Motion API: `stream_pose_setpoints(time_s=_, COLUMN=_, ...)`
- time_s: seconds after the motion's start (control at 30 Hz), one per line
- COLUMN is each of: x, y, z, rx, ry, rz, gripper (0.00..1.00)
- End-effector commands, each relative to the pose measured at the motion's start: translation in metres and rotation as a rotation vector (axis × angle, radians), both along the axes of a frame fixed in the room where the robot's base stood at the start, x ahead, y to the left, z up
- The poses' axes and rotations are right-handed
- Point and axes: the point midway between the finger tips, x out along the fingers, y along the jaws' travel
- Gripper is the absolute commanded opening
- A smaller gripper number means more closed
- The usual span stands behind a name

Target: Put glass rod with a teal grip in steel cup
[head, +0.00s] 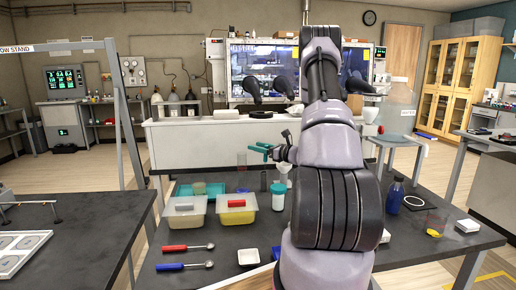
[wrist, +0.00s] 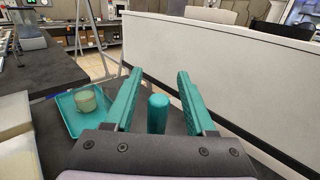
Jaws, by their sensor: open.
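My gripper (wrist: 160,75) is open, with its two teal fingers spread in the wrist view. A teal round-topped cylinder (wrist: 157,112) shows between and below the fingers, apart from both; it looks like the grip of the glass rod, but no glass part shows. In the head view my gripper (head: 262,149) is above the dark table, left of my arm. I cannot make out the steel cup in either view; my arm covers part of the table.
A teal tray (wrist: 66,122) holds a pale green cup (wrist: 86,99). Two lidded tubs (head: 186,222) (head: 236,218), red and blue ladles (head: 187,248) (head: 184,267), a teal-topped jar (head: 278,200) and a blue bottle (head: 394,196) stand or lie around. A white bench (wrist: 220,70) is beyond.

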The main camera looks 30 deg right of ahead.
Motion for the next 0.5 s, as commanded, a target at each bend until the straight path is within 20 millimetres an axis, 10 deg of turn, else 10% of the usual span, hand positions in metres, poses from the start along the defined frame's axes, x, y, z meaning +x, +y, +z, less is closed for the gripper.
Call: stream_pose_setpoints(time_s=0.5, x=-0.066, y=-0.035, z=0.0, rx=0.002, ry=0.001, rz=-0.005, gripper=0.56)
